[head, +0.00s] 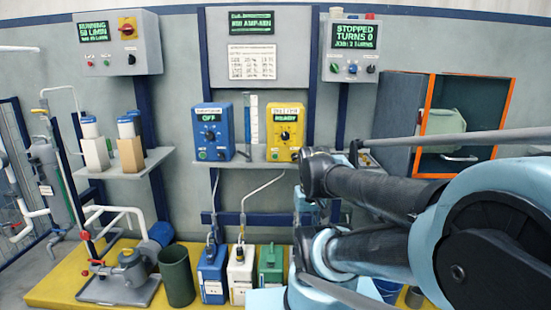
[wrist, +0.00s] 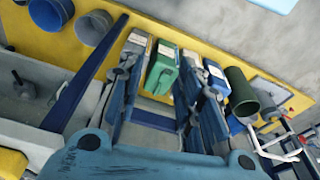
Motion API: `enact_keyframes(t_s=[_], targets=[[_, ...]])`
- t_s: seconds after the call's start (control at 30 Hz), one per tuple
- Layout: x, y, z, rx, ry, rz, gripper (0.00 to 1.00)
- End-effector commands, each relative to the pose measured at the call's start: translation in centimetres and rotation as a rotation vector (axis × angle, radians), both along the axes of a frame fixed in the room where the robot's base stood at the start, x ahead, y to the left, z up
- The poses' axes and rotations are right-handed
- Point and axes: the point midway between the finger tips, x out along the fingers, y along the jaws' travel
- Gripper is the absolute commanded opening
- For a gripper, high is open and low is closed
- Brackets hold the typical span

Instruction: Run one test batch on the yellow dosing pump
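The yellow dosing pump (head: 286,128) stands on the middle wall shelf in the head view. Its green display reads READY, with a dark knob below and a small button near its lower edge. A tall clear measuring cylinder (head: 251,125) stands to its left. The blue pump (head: 213,131), left of the cylinder, displays OFF. My gripper (wrist: 165,85) shows in the wrist view with its two fingers apart and nothing held between them. It points down towards the floor canisters. In the head view my arm covers the area right of and below the yellow pump.
Blue, white (head: 241,272) and green (head: 271,266) canisters stand on the yellow floor platform (head: 60,286). A dark green bin (head: 177,275) stands beside them. Control boxes reading RUNNING (head: 118,45) and STOPPED (head: 351,48) hang above. An orange-edged open cabinet (head: 461,110) is at right.

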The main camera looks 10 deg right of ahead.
Motion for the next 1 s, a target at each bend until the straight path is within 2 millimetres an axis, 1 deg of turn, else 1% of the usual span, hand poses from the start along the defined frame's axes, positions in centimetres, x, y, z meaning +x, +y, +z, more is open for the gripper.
enact_keyframes(t_s=[0.33, 0.37, 0.4, 0.47, 0.5, 1.0], targets=[[0.00, 0.00, 0.00, 0.000, 0.000, 0.000, 0.33], [0.00, 0.00, 0.00, 0.000, 0.000, 0.000, 0.26], [0.00, 0.00, 0.00, 0.000, 0.000, 0.000, 0.17], [0.00, 0.00, 0.00, 0.000, 0.000, 0.000, 0.03], [0.00, 0.00, 0.00, 0.000, 0.000, 0.000, 0.00], [0.00, 0.00, 0.00, 0.000, 0.000, 0.000, 0.00]])
